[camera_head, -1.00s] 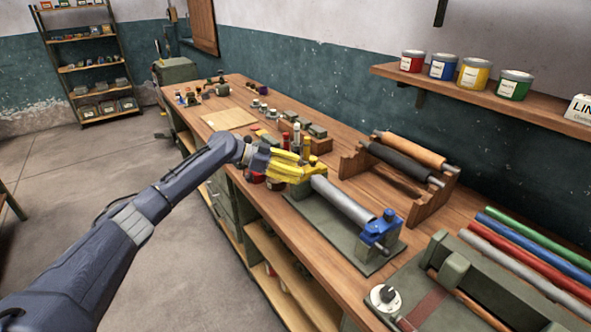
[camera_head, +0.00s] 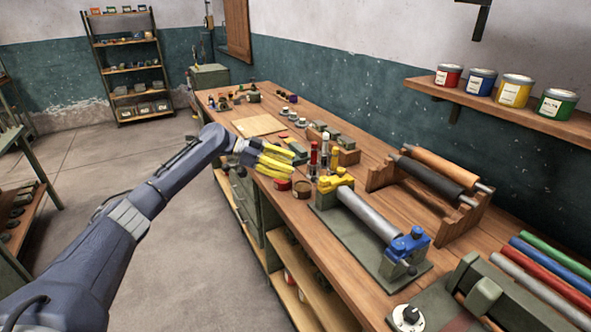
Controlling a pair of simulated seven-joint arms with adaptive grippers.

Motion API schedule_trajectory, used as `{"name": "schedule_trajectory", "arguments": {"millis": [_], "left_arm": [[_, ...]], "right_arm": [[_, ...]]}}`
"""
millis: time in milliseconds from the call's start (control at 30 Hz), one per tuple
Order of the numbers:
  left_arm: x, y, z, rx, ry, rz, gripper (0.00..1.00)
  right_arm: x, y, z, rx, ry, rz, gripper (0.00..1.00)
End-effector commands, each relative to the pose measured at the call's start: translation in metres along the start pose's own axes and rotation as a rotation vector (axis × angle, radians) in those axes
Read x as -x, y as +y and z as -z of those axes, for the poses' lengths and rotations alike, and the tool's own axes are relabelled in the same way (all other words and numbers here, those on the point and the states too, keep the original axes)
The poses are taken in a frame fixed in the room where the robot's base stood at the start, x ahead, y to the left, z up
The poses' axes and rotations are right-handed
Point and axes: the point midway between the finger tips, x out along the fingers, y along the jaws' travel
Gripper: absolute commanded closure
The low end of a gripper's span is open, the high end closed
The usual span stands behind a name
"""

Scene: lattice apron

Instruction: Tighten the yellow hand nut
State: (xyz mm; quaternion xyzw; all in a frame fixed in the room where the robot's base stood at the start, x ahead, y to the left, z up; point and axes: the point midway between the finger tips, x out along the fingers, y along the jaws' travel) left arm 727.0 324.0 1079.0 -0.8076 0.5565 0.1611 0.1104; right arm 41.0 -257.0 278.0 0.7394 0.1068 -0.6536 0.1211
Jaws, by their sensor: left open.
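A roller fixture stands on the workbench with a grey metal roller (camera_head: 368,216) lying along its green base plate. A yellow part (camera_head: 336,181), which looks like the yellow hand nut, sits at the roller's far end. A blue clamp block (camera_head: 408,246) holds the near end. My left gripper (camera_head: 280,160) has yellow fingers and is open and empty. It is up and to the left of the yellow part, apart from it, above the bench's front edge. Whether the nut is tight cannot be told. My right gripper is not in view.
Small tubes (camera_head: 325,155) stand just behind the yellow part, with a red lid and a brown jar (camera_head: 303,188) near the bench edge. A wooden rack (camera_head: 430,190) with rollers stands behind the fixture. Coloured rods (camera_head: 545,268) lie at the right.

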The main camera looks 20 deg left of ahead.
Motion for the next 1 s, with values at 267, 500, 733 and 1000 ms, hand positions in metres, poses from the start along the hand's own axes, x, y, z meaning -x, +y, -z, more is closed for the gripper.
{"name": "schedule_trajectory", "arguments": {"millis": [267, 500, 733, 1000], "left_arm": [[0.003, 0.000, 0.000, 0.000, 0.000, 0.000, 0.47], [0.000, 0.003, -0.011, 0.014, -0.006, -0.006, 0.47], [-0.018, 0.035, -0.053, 0.011, -0.058, -0.047, 0.47], [-0.044, 0.089, -0.094, -0.081, -0.284, -0.019, 0.47]], "right_arm": [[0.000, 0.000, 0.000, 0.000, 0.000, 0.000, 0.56], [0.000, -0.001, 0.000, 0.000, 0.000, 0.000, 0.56], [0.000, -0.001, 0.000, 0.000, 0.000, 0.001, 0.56], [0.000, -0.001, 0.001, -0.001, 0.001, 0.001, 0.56]]}}
